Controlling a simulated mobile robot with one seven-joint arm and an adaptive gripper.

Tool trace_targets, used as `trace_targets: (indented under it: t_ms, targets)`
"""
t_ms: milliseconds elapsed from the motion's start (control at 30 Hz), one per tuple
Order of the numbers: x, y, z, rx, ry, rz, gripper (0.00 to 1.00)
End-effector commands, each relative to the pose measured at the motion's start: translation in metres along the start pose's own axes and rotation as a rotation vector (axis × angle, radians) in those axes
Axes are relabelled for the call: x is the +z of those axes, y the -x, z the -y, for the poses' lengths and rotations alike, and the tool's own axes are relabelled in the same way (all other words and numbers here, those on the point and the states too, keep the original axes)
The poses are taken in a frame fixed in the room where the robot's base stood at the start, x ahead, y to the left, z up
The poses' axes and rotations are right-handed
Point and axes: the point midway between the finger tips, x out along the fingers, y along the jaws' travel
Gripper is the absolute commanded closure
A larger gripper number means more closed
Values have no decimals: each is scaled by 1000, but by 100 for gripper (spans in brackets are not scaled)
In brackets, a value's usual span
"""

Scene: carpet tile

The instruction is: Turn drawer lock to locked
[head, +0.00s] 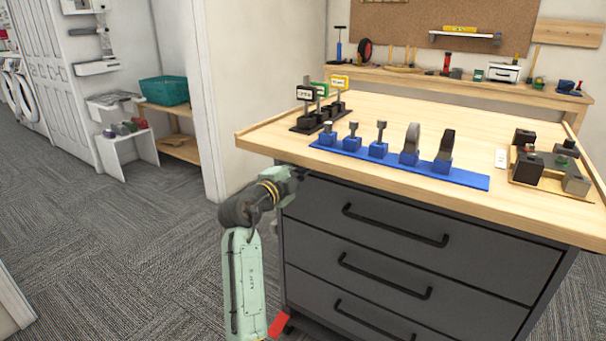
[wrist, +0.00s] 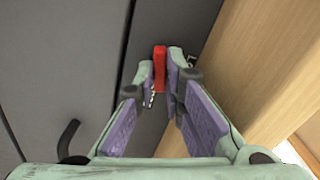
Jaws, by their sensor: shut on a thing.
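The drawer lock shows as a red upright lever (wrist: 159,68) on the dark grey drawer front in the wrist view, close to the wooden tabletop edge. My gripper (wrist: 161,78) is shut on this red lever, with one finger on each side of it. White lettering beside the lever is partly covered by the fingers, so I cannot read the lock's position. In the head view my gripper (head: 301,172) is at the upper left corner of the drawer cabinet (head: 410,275), just below the tabletop. The lever is hidden there.
The wooden tabletop (head: 390,108) overhangs just above my gripper. It carries a blue rack (head: 470,178) of tools, a black stand with small signs, and a tray of blocks. A black drawer handle (wrist: 68,138) sits left in the wrist view. Carpet left of the cabinet is clear.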

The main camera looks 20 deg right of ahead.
Motion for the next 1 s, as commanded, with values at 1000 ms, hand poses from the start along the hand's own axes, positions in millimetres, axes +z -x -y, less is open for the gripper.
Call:
trace_targets:
  t_ms: [1000]
  targets:
    - [0,0,0,3,961,1,100]
